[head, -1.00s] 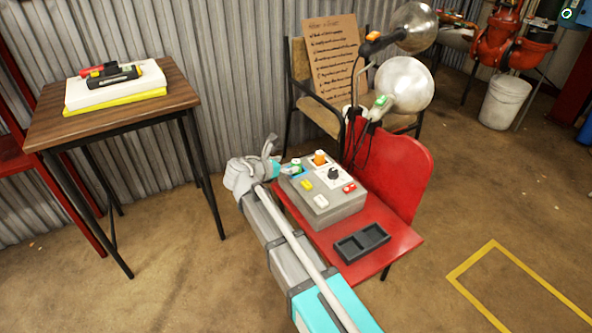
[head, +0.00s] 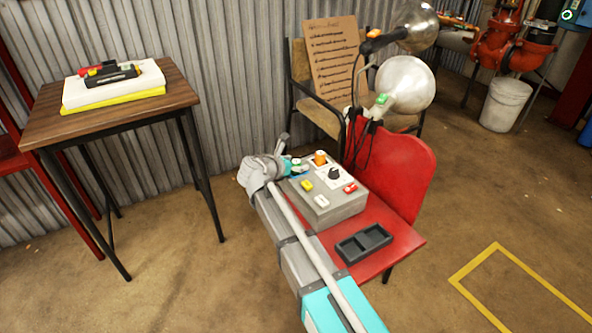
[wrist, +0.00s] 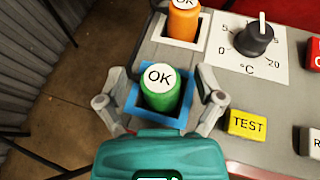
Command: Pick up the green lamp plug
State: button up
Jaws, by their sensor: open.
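The green lamp plug (wrist: 160,90) is a short green cylinder with a white cap marked OK. It stands upright in a blue-rimmed square socket (wrist: 133,97) on the grey control box (head: 340,207). My gripper (wrist: 160,103) is open, with one finger on each side of the plug.
An orange plug (wrist: 184,20) marked OK stands just beyond the green one. A black temperature knob (wrist: 255,40) and a yellow TEST button (wrist: 248,123) are to the right. A dark two-compartment tray (head: 364,243) lies on the red chair (head: 400,245).

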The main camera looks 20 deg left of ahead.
aim_at(296, 161)
grip_shut()
dwell(0.3)
jog(key=shift+r, duration=0.15)
notch_tip(296, 161, up, 3)
jog(key=p, duration=0.3)
jog(key=s+d+r+p, duration=0.1)
jog(key=s+r+p, duration=0.8)
jog(key=s, duration=0.5)
jog(key=shift+d+r+p, duration=0.25)
jog(key=shift+r+p, duration=0.1)
jog(key=shift+p, duration=0.15)
